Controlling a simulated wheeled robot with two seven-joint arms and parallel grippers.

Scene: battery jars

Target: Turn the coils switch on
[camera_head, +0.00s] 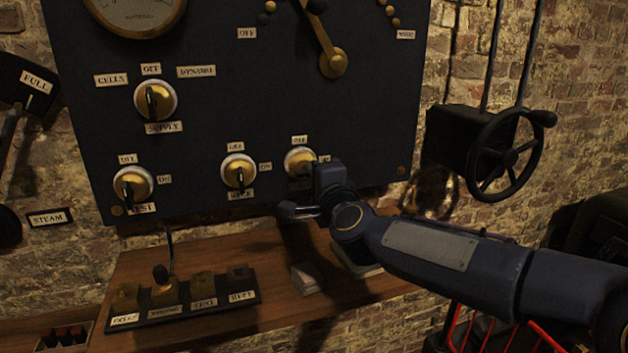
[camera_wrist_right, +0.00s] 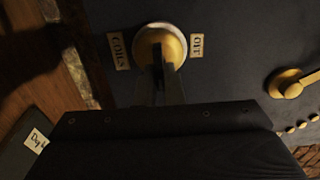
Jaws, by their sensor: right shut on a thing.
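The coils switch (camera_head: 300,161) is a round brass switch on a pale ring, low on the dark panel at the right of its row. In the right wrist view the same switch (camera_wrist_right: 160,42) has a COILS label (camera_wrist_right: 118,51) on one side and an OFF label (camera_wrist_right: 197,44) on the other. My right gripper (camera_wrist_right: 163,80) is shut on its dark handle, which lies across the line between these labels. In the head view my right gripper (camera_head: 318,184) covers the switch's lower part and most of the label beside it. My left gripper is not in view.
Similar switches, such as the supply switch (camera_head: 155,101), sit to the left on the panel (camera_head: 230,110). A wooden shelf (camera_head: 215,265) with a labelled key block (camera_head: 190,300) lies below. A black handwheel (camera_head: 507,154) stands at the right above my right arm.

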